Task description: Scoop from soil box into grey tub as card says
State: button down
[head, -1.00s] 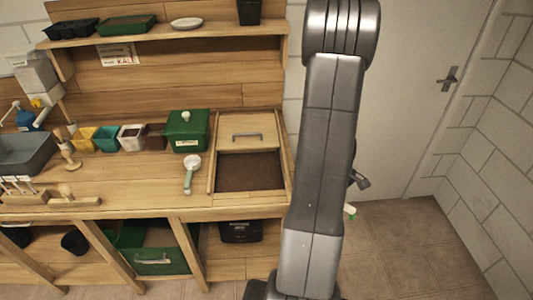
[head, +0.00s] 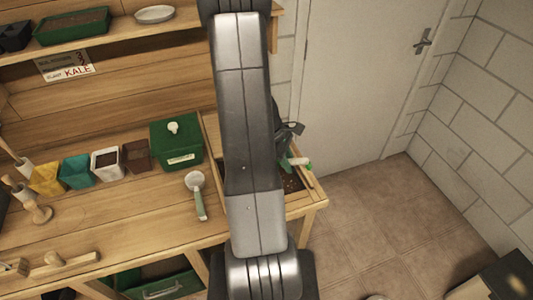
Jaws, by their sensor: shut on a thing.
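The soil box (head: 320,187) is set in the right end of the bench, with dark soil (head: 291,184) showing. My arm hides much of it. My gripper (head: 289,150) is over the box, partly hidden behind my arm. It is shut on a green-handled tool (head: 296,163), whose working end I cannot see. Another scoop (head: 196,190), with a round pale head and green handle, lies on the bench left of the box. The card (head: 68,66) on the back boards reads KALE; its smaller lines are too small to read. The grey tub is not clearly in view.
A lidded green box (head: 176,145) stands left of the soil box. A row of yellow, teal, white and brown pots (head: 107,164) continues leftward. Wooden tools (head: 62,262) lie at the front left. The bench front middle is clear. A door (head: 358,80) stands at right.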

jog(key=shift+w+a+f+h+b, duration=1)
jog(key=shift+a+f+b, duration=2.15)
jog(key=shift+f, duration=2.05)
jog(key=d+r+y+p, duration=0.1)
jog(key=y+p, duration=0.1)
jog(key=d+r+t+y+p, duration=0.1)
jog(key=r+p, duration=0.1)
jog(key=d+r+y+p, duration=0.1)
jog(key=y+p, duration=0.1)
jog(key=shift+s+r+y, duration=0.3)
jog(key=shift+r, duration=0.1)
jog(key=shift+t+y, duration=0.5)
jog(key=shift+y, duration=0.1)
jog(key=shift+s+d+r, duration=0.1)
jog(key=shift+d+r, duration=0.15)
jog(key=shift+r, duration=0.35)
jog(key=shift+s+d+r, duration=0.1)
jog(key=shift+d+r, duration=0.1)
jog(key=shift+r, duration=0.45)
jog(key=shift+s+d+r, duration=0.1)
jog(key=shift+d+r, duration=0.15)
jog(key=shift+r, duration=0.35)
